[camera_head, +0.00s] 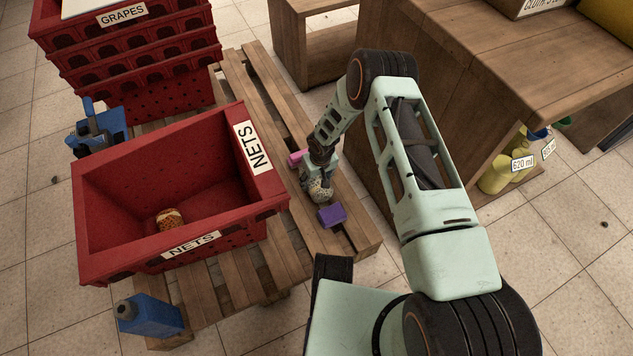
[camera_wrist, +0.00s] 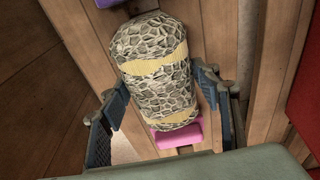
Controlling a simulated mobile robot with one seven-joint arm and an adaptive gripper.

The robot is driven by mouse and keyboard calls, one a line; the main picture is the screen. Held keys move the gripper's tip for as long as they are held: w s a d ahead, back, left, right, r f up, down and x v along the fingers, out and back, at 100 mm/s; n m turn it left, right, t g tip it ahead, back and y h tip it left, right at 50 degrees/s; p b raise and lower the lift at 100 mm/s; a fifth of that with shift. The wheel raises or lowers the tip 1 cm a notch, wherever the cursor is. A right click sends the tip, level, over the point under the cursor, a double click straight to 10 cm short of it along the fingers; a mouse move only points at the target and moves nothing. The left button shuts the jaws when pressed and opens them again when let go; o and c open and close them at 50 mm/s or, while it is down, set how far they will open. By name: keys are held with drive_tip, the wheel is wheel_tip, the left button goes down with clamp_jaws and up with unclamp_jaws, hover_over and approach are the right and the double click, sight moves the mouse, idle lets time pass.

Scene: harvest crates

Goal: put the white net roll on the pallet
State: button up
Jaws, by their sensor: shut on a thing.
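The white net roll (camera_head: 319,191) is a pale roll with a dark mesh pattern and yellowish bands. In the wrist view the roll (camera_wrist: 155,70) lies between the two fingers of my gripper (camera_wrist: 160,105), which is shut on it. In the head view my gripper (camera_head: 322,170) is over the right part of the wooden pallet (camera_head: 266,105), to the right of the red NETS crate. The roll is low over the slats; I cannot tell whether it touches them. My gripper hides part of it in the head view.
A purple block (camera_head: 331,214) and a pink block (camera_head: 297,158) lie on the pallet close to the roll. The NETS crate (camera_head: 92,225) holds a small brown-orange roll (camera_head: 169,219). Red GRAPES crates (camera_head: 185,60) are stacked behind. A wooden bench (camera_head: 470,90) stands right.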

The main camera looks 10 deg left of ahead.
drive_tip(key=shift+f, duration=0.2)
drive_tip(key=o, duration=1.5)
drive_tip(key=shift+f, duration=0.1)
drive_tip(key=r+p, duration=0.1)
drive_tip(key=r, duration=0.3)
drive_tip(key=s+r+p, duration=0.1)
drive_tip(key=r+p, duration=0.1)
drive_tip(key=r, duration=0.2)
drive_tip(key=d+r+p, duration=0.1)
drive_tip(key=r, duration=0.3)
drive_tip(key=shift+s+r+p, duration=0.1)
drive_tip(key=shift+s+p, duration=0.1)
drive_tip(key=shift+p, duration=0.1)
drive_tip(key=shift+w, duration=0.1)
